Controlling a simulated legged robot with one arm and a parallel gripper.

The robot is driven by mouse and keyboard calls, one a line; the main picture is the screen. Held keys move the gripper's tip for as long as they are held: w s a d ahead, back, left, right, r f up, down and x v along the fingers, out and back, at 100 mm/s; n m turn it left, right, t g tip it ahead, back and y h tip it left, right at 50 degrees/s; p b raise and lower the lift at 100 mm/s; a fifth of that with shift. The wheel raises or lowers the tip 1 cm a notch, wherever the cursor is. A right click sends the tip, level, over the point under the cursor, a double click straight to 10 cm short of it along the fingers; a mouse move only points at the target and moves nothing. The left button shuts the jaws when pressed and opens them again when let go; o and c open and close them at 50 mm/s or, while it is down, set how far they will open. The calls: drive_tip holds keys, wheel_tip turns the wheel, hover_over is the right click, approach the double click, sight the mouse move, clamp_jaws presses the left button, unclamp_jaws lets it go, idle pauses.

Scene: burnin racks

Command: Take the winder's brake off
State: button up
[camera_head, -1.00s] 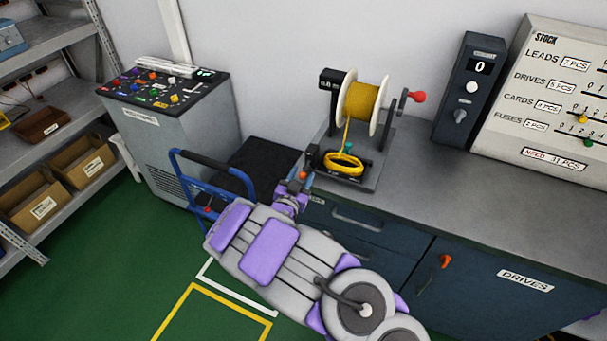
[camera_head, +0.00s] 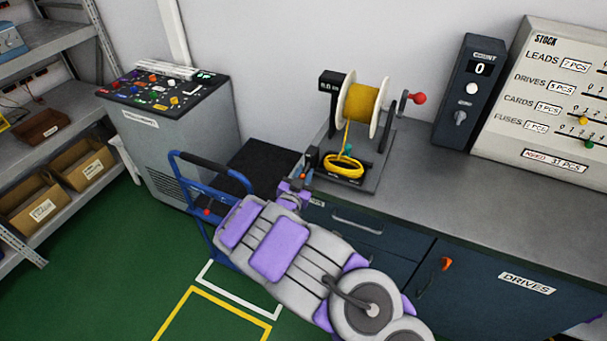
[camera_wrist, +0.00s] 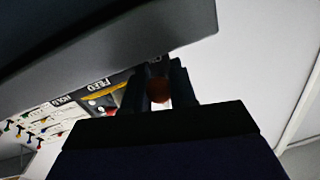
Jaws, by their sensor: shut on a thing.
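The winder stands on the bench, with a yellow wire spool (camera_head: 364,106), a red-knobbed crank (camera_head: 419,98) and a coil of yellow wire (camera_head: 344,166) on its base. My gripper (camera_head: 304,174) is at the left front corner of the winder's base. In the wrist view my gripper (camera_wrist: 159,86) is shut on a dark red round knob (camera_wrist: 159,91), which sits between the two fingers. I take this knob for the brake's handle; its lever is mostly hidden. Labels reading FREE (camera_wrist: 94,87) and HOLD (camera_wrist: 62,101) show left of the fingers.
A counter box (camera_head: 471,90) reading 0 and a stock board (camera_head: 553,95) stand at the back right. A blue trolley (camera_head: 209,160) and a grey control console (camera_head: 180,130) are on the left. The bench top right of the winder is clear.

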clamp_jaws()
